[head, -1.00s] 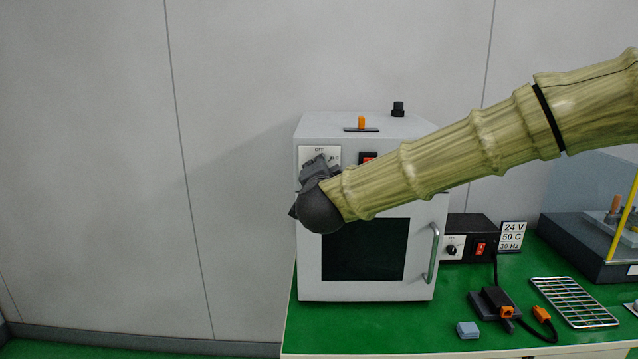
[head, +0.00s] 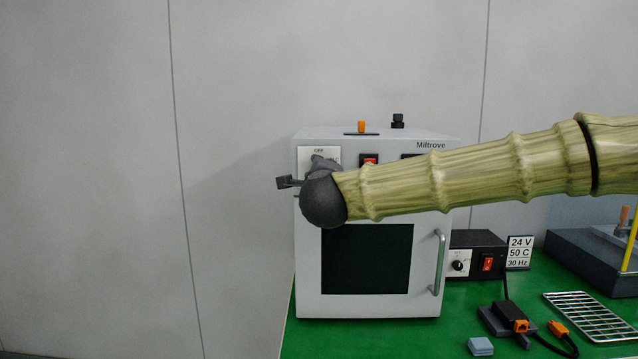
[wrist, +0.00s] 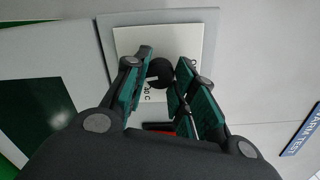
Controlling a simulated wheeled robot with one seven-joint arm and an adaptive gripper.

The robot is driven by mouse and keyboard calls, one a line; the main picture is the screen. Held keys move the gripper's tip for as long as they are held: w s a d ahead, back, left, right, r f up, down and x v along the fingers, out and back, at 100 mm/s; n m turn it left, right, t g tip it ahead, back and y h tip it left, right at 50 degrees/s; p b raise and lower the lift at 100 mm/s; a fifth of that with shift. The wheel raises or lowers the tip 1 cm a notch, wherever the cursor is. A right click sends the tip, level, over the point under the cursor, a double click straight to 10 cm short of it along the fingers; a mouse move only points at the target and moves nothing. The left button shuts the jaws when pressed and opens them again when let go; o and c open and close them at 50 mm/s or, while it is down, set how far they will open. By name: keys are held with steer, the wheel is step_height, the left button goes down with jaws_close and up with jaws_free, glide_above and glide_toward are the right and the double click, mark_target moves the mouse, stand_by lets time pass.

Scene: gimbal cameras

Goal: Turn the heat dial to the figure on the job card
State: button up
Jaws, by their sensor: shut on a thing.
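The heat dial is a dark round knob (wrist: 160,70) on a white plate (wrist: 140,42) in the wrist view. My gripper (wrist: 162,76) is shut on the knob, one finger on either side. In the head view the plate (head: 306,157), marked OFF, shows at the upper left of the white oven's front (head: 306,260). There my gripper (head: 316,166) and wrist hide the knob and most of its scale. The pointer's setting cannot be read. The job card (head: 519,252) reads 24 V, 50 C and 30 Hz; it stands right of the oven.
A black power unit (head: 477,241) with a small dial and red switch stands beside the oven. The oven door handle (head: 438,262) projects below my arm. A wire rack (head: 590,317), orange-tipped connectors (head: 521,326) and a pale blue block (head: 480,346) lie on the green bench.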

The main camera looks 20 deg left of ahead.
steer(key=shift+f+m+b, duration=0.1)
steer(key=shift+m+b, duration=0.35)
steer(key=shift+m, duration=0.15)
steer(key=o, duration=1.1)
steer(key=shift+c, duration=0.2)
steer(key=shift+s, duration=0.15)
steer(key=v, duration=1.1)
steer(key=shift+s+d, duration=0.15)
steer(key=shift+s, duration=0.25)
